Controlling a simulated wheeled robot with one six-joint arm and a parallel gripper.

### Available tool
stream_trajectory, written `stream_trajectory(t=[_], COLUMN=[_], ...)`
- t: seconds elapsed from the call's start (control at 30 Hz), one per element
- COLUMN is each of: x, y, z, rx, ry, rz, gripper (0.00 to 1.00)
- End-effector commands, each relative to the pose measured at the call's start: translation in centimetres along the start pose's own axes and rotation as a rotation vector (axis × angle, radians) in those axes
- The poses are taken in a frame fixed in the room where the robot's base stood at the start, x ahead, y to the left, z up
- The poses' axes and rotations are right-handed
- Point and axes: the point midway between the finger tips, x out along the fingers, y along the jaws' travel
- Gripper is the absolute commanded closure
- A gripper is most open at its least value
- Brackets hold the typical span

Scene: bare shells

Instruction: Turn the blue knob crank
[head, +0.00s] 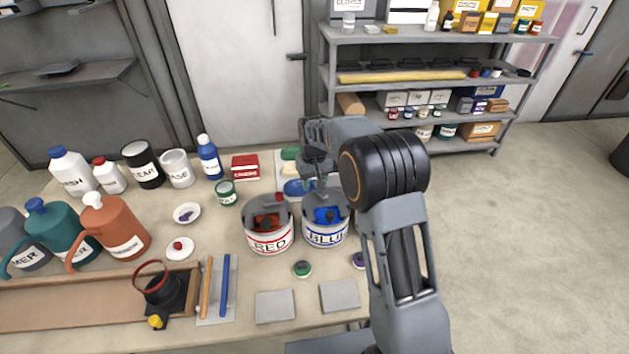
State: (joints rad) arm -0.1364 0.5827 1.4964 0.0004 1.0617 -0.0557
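A white can labelled BLUE (325,236) stands on the table, in front of my arm's end. Its grey top has an opening with blue inside and a small dark blue part (328,214), which may be the knob crank; it is too small to be sure. A matching can labelled RED (269,242) stands just to its left, with red inside. My gripper (318,176) hangs at the end of my arm, above and behind the BLUE can's back rim. Its fingertips are small and partly hidden, so I cannot tell whether they are open or touch anything.
A pale tray (281,184) with green and blue items lies behind the cans. Small round jars, one green-topped (302,269), and two grey square plates (275,306) lie in front. Bottles and jugs (112,228) crowd the left. The floor right of my arm is clear.

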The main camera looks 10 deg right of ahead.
Motion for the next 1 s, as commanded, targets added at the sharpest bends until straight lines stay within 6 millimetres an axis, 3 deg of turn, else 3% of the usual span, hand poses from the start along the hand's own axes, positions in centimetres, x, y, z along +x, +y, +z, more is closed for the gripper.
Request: stream_trajectory(t=[0.37,1.0], x=[-0.6,-11.9], y=[0.1,0.0], z=[0.0,0.0], rx=[0.001,0.0], ry=[0.001,0.002], rz=[0.0,0.0], gripper=[0.48,0.48])
